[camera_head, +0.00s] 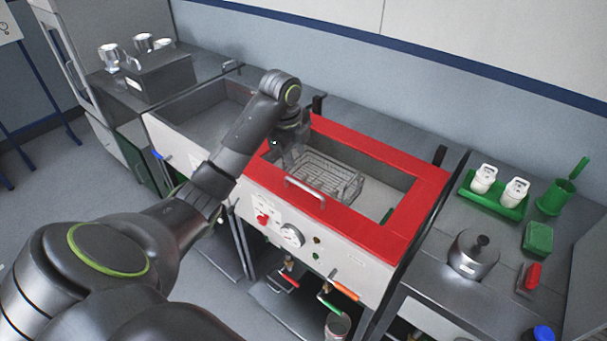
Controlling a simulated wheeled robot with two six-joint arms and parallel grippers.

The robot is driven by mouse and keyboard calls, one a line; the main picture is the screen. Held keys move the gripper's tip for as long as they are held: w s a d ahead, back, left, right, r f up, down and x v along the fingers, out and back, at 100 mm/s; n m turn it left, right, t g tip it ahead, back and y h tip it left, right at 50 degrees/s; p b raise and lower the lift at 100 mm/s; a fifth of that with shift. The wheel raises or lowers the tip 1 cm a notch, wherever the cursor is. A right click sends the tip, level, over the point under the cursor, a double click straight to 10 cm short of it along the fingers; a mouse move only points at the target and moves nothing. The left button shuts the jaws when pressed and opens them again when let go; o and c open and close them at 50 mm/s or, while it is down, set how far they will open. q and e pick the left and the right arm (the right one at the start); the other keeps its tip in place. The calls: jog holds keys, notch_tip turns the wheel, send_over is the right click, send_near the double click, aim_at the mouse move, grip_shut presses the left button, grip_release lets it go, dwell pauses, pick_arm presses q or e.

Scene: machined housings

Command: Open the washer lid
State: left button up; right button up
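The washer (340,258) is a pale grey box on the bench, with a red-framed lid (375,238) on top. The lid lies flat, level with the washer's top. A silver bar handle (306,191) sits on the lid's front edge. A wire basket (325,175) shows within the red frame. My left arm reaches across from the lower left, and my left gripper (286,158) points down over the left part of the lid, behind and left of the handle. Its fingers are dark and hard to make out, and I cannot tell whether they touch the lid. My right gripper is not in view.
An open sink (200,125) adjoins the washer on the left. Right of it stand a lidded steel pot (473,254), a green tray with white bottles (492,200) and a green cup (555,197). Valve handles (343,288) hang below the front panel. A wall runs behind.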

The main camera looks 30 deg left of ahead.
pick_arm(q)
notch_tip(320, 180, up, 2)
jog(key=m+b, duration=0.1)
jog(key=b, duration=0.3)
send_near(305, 187)
jog(key=f, duration=0.3)
jog(key=w+f+p, duration=0.1)
jog(key=f, duration=0.2)
jog(key=shift+w+f, duration=0.1)
jog(key=shift+f, duration=0.05)
jog(key=shift+w+f, duration=0.15)
jog(key=shift+f, duration=0.65)
grip_shut()
